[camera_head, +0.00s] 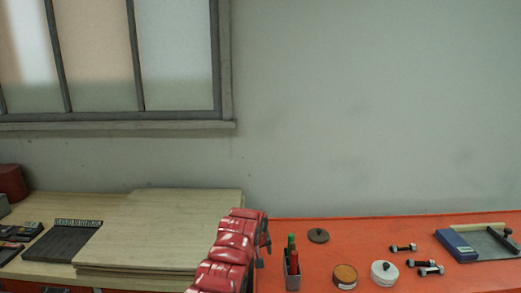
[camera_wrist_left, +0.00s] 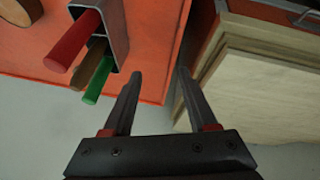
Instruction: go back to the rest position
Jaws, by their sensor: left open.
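My red left arm rises from the bottom middle in the head view, between the wooden boards and the orange worktop. My left gripper (camera_wrist_left: 160,78) is open in the left wrist view, with nothing between its two dark fingers. Its fingertips appear over the gap beside the orange worktop's edge. In the head view only small dark parts at the arm's end show, and the fingers are not clear. My right gripper is in neither view. No gate valve can be made out.
A metal holder (camera_head: 292,275) with red and green handles stands close right of my left arm. The orange worktop (camera_head: 360,235) also bears round lidded pots, small dumbbell-shaped pieces and a tray (camera_head: 490,243). Wooden boards (camera_head: 160,225) lie left, below a window.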

